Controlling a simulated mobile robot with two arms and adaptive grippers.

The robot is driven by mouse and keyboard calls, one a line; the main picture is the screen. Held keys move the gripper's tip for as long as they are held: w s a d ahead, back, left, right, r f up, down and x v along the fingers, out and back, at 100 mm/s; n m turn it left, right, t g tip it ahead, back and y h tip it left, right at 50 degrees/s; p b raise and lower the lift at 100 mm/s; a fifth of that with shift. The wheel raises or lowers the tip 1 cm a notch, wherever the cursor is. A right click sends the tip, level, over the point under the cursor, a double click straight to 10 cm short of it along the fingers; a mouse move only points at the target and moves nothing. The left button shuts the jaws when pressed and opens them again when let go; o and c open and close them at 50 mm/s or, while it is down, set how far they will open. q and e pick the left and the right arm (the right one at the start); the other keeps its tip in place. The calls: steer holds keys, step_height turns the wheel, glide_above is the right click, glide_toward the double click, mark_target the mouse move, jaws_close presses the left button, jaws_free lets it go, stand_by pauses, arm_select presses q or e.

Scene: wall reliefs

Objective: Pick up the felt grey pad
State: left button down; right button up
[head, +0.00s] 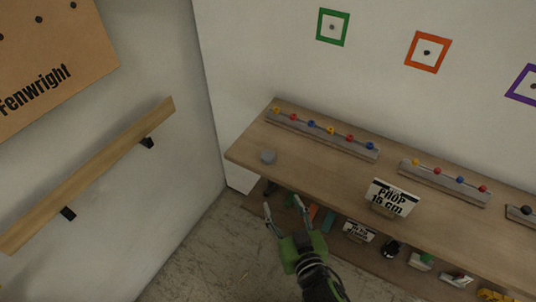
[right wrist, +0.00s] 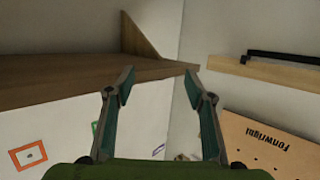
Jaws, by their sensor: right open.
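My right gripper (head: 282,202) is open and empty, in front of the shelf and a little below and right of the pad in the head view. It is apart from the pad. In the right wrist view its two fingers (right wrist: 158,84) stand apart with nothing between them. The pad cannot be made out in that view. My left gripper is in neither view.
Racks with coloured knobs (head: 322,134) (head: 445,183) stand along the back of the shelf. A white sign (head: 391,197) stands near its front edge. A lower shelf (head: 372,256) holds several items. A wooden rail (head: 92,172) runs along the left wall.

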steer(key=t, duration=0.1)
glide_toward(269, 157)
steer(key=p+x, duration=0.1)
steer(key=x, duration=0.2)
steer(key=shift+w+r+p, duration=0.1)
steer(key=shift+p, duration=0.25)
steer(key=shift+p+x, duration=0.6)
steer(key=shift+x, duration=2.55)
steer(key=c, duration=0.8)
